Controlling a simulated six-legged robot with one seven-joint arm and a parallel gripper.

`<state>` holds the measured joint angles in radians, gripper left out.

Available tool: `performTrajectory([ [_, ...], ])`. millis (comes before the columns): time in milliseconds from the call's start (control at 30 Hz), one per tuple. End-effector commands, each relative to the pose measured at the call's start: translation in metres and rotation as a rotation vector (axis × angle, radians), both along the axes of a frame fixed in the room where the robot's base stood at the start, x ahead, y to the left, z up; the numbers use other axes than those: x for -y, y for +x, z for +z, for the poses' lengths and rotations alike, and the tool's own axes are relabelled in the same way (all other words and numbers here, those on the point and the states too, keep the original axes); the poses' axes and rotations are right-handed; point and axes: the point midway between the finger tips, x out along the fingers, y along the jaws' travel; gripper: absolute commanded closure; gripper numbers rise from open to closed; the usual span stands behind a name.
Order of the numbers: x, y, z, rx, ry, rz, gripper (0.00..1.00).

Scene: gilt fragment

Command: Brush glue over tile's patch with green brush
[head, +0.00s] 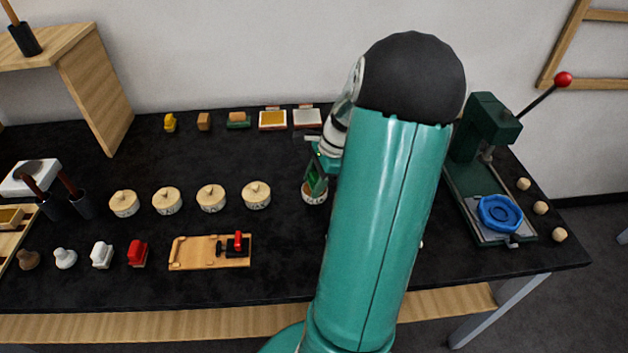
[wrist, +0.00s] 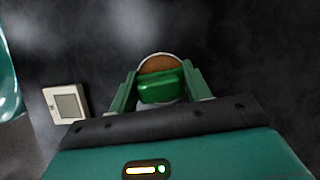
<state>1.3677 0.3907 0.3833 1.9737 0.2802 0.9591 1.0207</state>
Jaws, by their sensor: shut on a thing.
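My gripper (head: 318,172) is shut on the green brush, whose green block (wrist: 160,86) shows between the two green fingers in the wrist view. The brush is directly over or in a small round pot (head: 314,196) with a pale rim. Brown content in that pot (wrist: 158,64) shows just beyond the brush in the wrist view; whether the bristles touch it is hidden. A pale square tile with a grey inner square (wrist: 65,104) lies left of the gripper in the wrist view. My arm hides much of the table's middle in the head view.
Several wooden-lidded pots (head: 211,197) stand in a row left of the gripper. A wooden board with a red-handled clamp (head: 210,252) lies in front of them. A green press (head: 488,150) with a blue ring stands at right. Pads (head: 272,120) lie at the back.

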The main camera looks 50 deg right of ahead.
Motion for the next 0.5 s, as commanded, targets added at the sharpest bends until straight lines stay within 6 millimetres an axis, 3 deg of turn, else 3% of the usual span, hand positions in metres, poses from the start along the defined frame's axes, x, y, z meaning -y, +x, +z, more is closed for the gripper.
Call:
performTrajectory([
  [500, 0.000, 0.000, 0.038, 0.001, -0.002, 0.000, 0.70],
])
